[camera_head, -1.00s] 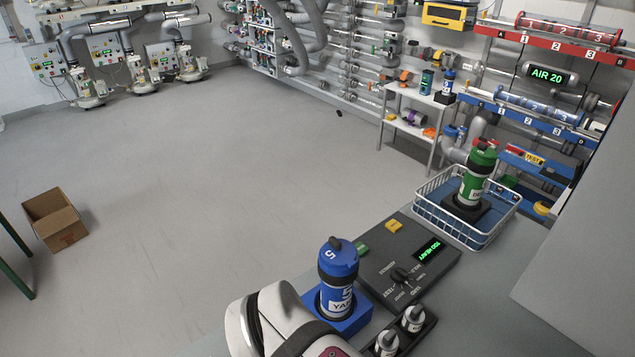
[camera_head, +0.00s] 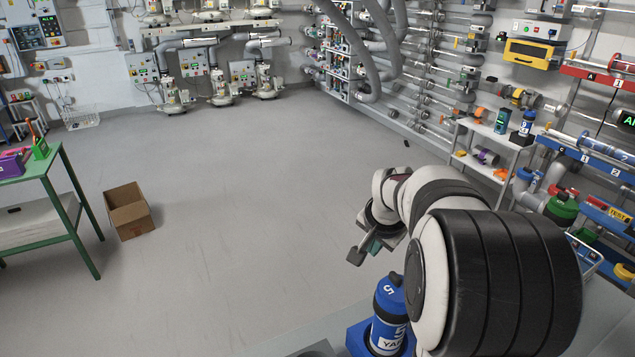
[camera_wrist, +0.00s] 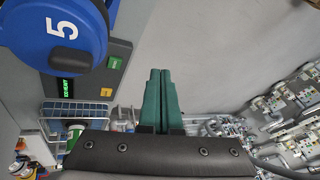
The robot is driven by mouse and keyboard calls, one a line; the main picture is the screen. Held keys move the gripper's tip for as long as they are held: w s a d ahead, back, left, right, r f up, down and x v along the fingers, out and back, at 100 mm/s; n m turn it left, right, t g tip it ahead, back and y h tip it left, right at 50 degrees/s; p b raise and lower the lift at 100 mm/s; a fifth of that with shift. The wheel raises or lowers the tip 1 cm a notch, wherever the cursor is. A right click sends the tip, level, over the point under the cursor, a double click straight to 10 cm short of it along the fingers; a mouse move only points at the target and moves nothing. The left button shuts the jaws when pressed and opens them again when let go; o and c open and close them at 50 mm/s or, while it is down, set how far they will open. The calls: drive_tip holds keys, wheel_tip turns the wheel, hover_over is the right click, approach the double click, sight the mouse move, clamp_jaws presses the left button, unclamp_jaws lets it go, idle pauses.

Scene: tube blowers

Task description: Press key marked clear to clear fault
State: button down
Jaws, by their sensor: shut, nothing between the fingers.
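My gripper (camera_wrist: 160,72) is shut and empty, its two green fingers side by side in the wrist view. Left of it is a dark control panel (camera_wrist: 98,75) with a green key (camera_wrist: 115,62) and a yellow key (camera_wrist: 106,92); their lettering is too small to read. A lit green display (camera_wrist: 67,87) sits beside the keys. The fingertips appear to the right of the panel, apart from both keys. In the head view my arm hides the panel, and a teal part of my gripper (camera_head: 375,245) shows above the blue canister.
A blue canister (camera_head: 388,310) marked 5 stands close to my arm, and its lid (camera_wrist: 62,30) fills the wrist view's upper left. A wire basket (camera_wrist: 75,110) lies beyond the panel. A cardboard box (camera_head: 130,212) and a green table (camera_head: 60,165) stand left; open floor lies between.

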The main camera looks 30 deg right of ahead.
drive_tip(key=d+f+m+h, duration=0.2)
drive_tip(key=d+f+m, duration=0.1)
drive_tip(key=d, duration=1.1)
drive_tip(key=s+d+f+m+h, duration=0.1)
drive_tip(key=d+f, duration=0.3)
drive_tip(key=d, duration=1)
drive_tip(key=shift+d+f+m+t+h, duration=0.4)
drive_tip(key=shift+m+h, duration=0.5)
drive_tip(key=shift+f, duration=4.4)
drive_tip(key=shift+f, duration=0.4)
